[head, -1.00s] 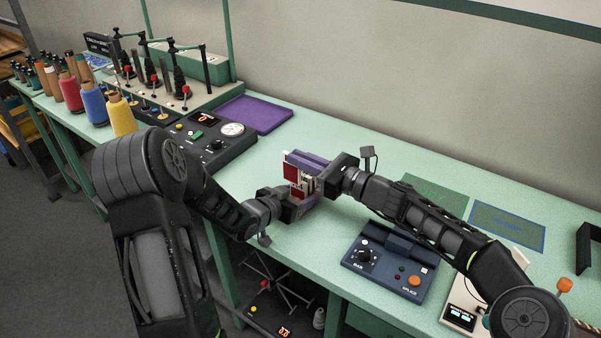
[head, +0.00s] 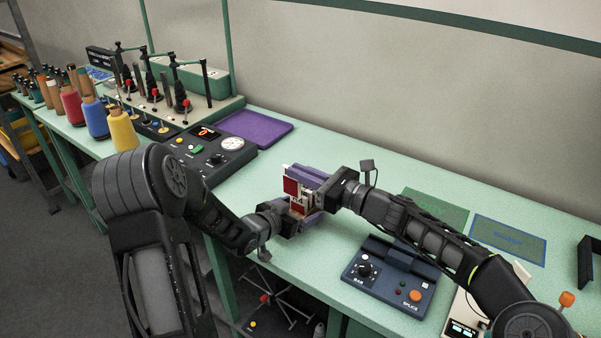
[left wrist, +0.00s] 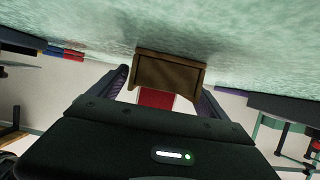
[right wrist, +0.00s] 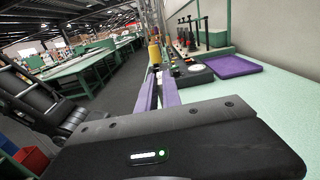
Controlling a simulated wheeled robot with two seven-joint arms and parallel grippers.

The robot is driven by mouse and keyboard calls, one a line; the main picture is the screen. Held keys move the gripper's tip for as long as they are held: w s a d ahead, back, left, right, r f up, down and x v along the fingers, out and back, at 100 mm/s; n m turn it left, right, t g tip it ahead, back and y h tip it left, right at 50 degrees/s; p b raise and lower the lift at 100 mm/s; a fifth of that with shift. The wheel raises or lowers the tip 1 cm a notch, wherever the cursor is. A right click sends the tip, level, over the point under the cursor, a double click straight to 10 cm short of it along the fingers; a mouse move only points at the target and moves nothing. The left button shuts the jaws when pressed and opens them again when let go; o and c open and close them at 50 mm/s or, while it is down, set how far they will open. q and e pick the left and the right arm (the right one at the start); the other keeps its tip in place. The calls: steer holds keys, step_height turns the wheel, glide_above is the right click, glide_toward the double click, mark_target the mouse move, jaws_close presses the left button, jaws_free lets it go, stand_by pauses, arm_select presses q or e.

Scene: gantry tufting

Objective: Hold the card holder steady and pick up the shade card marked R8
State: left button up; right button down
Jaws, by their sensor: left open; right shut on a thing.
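The card holder (left wrist: 170,75) shows in the left wrist view as a brown block by the green table, between my left fingers. Red and white shade cards (head: 291,187) stand at it in the head view; a red card (left wrist: 156,98) also shows in the left wrist view. The card markings are too small to read surely. My right gripper (head: 312,184) is shut on the card holder from the right; its purple fingers (right wrist: 160,90) nearly meet in the right wrist view. My left gripper (head: 297,219) is open, its fingers either side of the red card. The grippers hide much of the holder.
A dark blue control box (head: 390,275) stands at the table's front, under my right arm. A purple tray (head: 255,126) and a black control panel (head: 208,150) lie behind to the left. Yarn cones (head: 121,128) stand further left. Green and blue mats (head: 508,240) lie at right.

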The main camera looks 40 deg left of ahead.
arm_select(q)
steer(key=shift+r, duration=0.1)
steer(key=v, duration=1.2)
stand_by(0.4)
